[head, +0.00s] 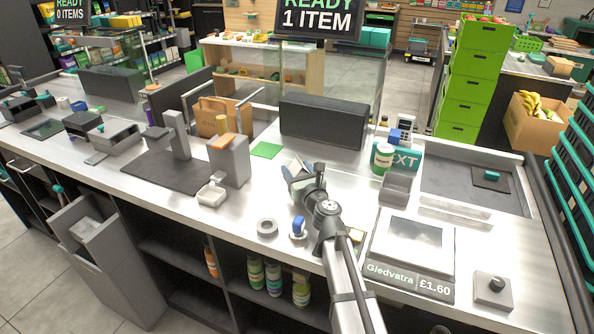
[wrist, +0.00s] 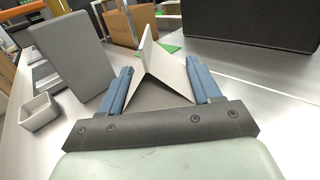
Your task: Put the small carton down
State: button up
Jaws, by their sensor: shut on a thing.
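My gripper (head: 302,178) is over the middle of the metal counter. In the wrist view its two blue fingers (wrist: 163,88) stand on either side of a pale, tent-shaped thing with a raised ridge, which I take for the small carton (wrist: 160,65), and they are shut on it. In the head view only a pale bit of the carton (head: 299,165) shows, the rest hidden by my gripper. I cannot tell whether its underside touches the counter. A flat green square (head: 266,150) lies on the counter just beyond, also in the wrist view (wrist: 170,48).
A long black box (head: 323,121) stands behind. A grey upright block (head: 229,160) and a small white dish (head: 211,194) are at the left.

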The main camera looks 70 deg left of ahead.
jog(key=o, duration=1.3)
jog(key=shift+o, duration=0.2)
jog(key=shift+r, duration=0.15)
jog(key=d, duration=0.6)
jog(key=shift+d, duration=0.4)
jog(key=shift+c, duration=0.3)
jog(key=shift+d, duration=0.4)
jog(key=c, duration=1)
